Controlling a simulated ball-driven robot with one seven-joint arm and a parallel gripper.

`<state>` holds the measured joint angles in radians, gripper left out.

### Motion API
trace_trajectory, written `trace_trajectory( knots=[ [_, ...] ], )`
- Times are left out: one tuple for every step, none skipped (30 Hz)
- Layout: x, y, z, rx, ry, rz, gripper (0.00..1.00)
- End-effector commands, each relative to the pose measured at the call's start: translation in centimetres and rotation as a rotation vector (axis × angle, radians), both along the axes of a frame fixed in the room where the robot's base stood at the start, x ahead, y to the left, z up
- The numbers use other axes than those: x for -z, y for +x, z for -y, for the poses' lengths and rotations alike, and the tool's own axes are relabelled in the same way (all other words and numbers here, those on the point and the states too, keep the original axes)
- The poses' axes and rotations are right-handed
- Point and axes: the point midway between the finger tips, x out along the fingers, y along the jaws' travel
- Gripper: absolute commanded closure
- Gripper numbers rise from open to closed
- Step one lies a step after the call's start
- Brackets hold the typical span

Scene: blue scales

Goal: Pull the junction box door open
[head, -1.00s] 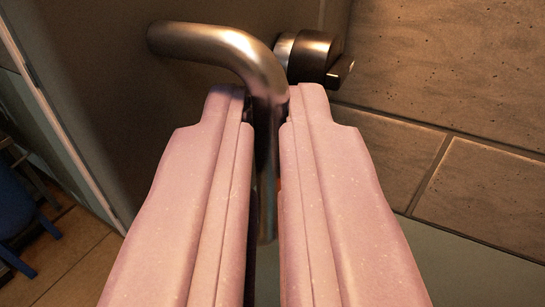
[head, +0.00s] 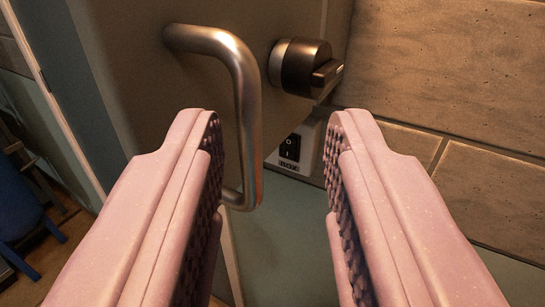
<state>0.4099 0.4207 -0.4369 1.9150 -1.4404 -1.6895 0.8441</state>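The junction box door (head: 130,75) is a dark grey panel at the upper left and centre of the head view. A bent metal handle (head: 249,100) is fixed to it, and a dark round knob (head: 305,66) with a flat tab sits to the handle's right. My gripper (head: 272,118) has two pink fingers with ridged inner pads. They are wide apart and hold nothing. The handle's lower part shows between them, closer to the left finger; I cannot tell whether they touch. I cannot tell clearly how far the door stands open.
A pale plate with a black rocker switch (head: 290,147) shows below the knob. A block wall (head: 450,75) fills the right side. A blue chair (head: 22,205) stands on the tiled floor at the far left.

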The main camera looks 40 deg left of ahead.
Motion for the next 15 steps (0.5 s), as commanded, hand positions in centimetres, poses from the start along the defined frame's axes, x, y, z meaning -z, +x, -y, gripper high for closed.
trace_trajectory(
  knots=[
    [-0.1,-0.7,0.8,0.003,0.0,0.0,0.64],
    [-0.1,-1.1,1.1,0.003,0.001,0.001,0.64],
    [-0.1,-1.6,1.6,0.002,0.001,0.001,0.64],
    [-0.1,-1.9,1.9,0.0,0.001,0.001,0.64],
    [-0.1,-2.2,2.2,0.001,0.001,0.0,0.64],
    [-0.1,-2.5,2.5,0.001,0.001,0.0,0.64],
    [-0.1,-2.7,2.6,0.0,0.002,0.001,0.64],
    [-0.1,-2.9,2.7,-0.001,0.002,0.001,0.64],
    [-0.1,-3.0,2.8,-0.002,0.002,0.001,0.64],
    [0.0,-3.1,2.9,-0.002,0.002,0.001,0.64],
    [0.0,-3.1,2.9,-0.002,0.002,0.001,0.64],
    [0.0,-3.1,2.9,-0.003,0.001,0.0,0.64],
    [0.0,-3.1,2.9,-0.003,0.001,0.0,0.64],
    [0.0,-3.1,2.9,-0.003,0.001,0.0,0.64],
    [0.0,-3.1,2.9,-0.003,0.001,0.0,0.64]
  ],
)
